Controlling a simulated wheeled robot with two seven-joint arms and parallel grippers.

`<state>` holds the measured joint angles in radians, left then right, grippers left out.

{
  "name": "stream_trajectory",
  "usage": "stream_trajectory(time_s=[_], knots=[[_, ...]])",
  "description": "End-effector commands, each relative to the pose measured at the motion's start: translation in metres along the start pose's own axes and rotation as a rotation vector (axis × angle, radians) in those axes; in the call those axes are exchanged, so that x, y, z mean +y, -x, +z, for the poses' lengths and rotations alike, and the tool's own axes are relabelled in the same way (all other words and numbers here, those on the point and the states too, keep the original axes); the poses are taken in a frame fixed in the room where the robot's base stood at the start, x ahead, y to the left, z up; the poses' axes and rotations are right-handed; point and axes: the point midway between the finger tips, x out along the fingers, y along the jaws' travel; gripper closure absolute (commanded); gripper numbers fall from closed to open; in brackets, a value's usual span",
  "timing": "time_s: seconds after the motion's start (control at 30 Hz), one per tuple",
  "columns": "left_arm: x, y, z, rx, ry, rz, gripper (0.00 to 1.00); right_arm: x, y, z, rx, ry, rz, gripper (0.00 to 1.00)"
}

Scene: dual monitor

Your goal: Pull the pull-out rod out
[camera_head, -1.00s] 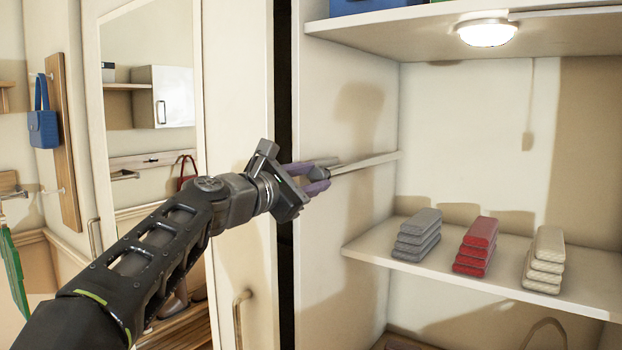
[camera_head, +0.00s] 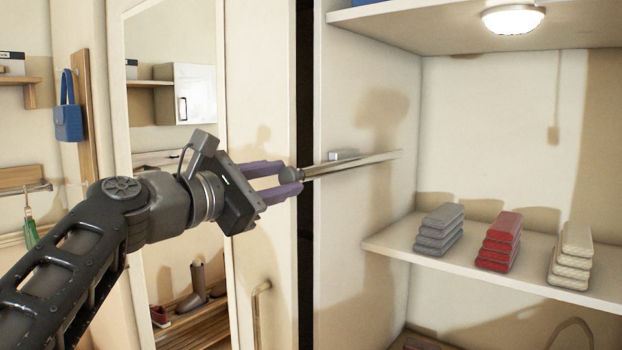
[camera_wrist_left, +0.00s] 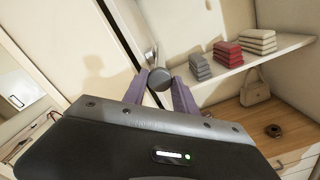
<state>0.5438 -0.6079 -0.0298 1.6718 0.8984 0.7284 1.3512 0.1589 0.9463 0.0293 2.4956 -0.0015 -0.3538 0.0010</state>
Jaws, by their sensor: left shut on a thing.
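The pull-out rod (camera_head: 350,165) is a thin metal bar with a dark round knob at its front end. It runs along the left inner wall of the open closet from a small bracket (camera_head: 343,155). My left gripper (camera_head: 290,182) is shut on the knob, with its purple fingers on either side of it. The knob stands out in front of the closet's front edge. In the left wrist view the knob (camera_wrist_left: 160,79) sits between the fingertips, and the rod behind it is mostly hidden. My right gripper is not in view.
A shelf (camera_head: 390,245) in the closet holds grey (camera_head: 438,230), red (camera_head: 499,242) and beige (camera_head: 571,256) stacks of folded items. A lamp (camera_head: 512,18) hangs above. A mirrored door (camera_head: 172,60) stands left. The space before the closet is clear.

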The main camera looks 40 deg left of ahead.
Motion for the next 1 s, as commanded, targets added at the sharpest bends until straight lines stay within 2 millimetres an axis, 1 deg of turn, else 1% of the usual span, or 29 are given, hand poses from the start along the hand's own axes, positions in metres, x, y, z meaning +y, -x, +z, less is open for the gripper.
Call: stream_trajectory(time_s=[0.03, 0.2, 0.3, 0.4, 0.5, 0.6, 0.9, 0.93, 1.0], knots=[[-0.001, 0.018, 0.001, -0.002, -0.002, 0.002, 1.0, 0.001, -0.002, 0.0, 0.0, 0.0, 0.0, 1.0], [0.0, 0.067, 0.001, -0.003, -0.001, 0.001, 1.0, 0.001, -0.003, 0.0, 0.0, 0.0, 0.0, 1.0], [0.0, 0.088, 0.0, -0.001, -0.001, 0.001, 1.0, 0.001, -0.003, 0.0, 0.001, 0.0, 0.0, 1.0], [0.0, 0.104, 0.0, 0.0, 0.0, -0.001, 1.0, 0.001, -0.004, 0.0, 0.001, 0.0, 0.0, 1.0], [-0.001, 0.114, 0.0, 0.0, 0.0, -0.002, 1.0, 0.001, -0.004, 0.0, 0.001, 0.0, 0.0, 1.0], [-0.001, 0.118, 0.0, 0.0, 0.0, -0.003, 1.0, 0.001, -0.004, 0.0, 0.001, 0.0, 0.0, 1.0], [-0.001, 0.118, 0.0, 0.0, -0.001, -0.003, 1.0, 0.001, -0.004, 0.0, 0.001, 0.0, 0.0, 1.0], [-0.001, 0.118, 0.0, 0.0, -0.001, -0.003, 0.66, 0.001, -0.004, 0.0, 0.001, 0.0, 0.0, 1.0], [-0.001, 0.118, 0.0, 0.0, -0.001, -0.003, 0.6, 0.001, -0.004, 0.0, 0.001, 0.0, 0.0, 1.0]])
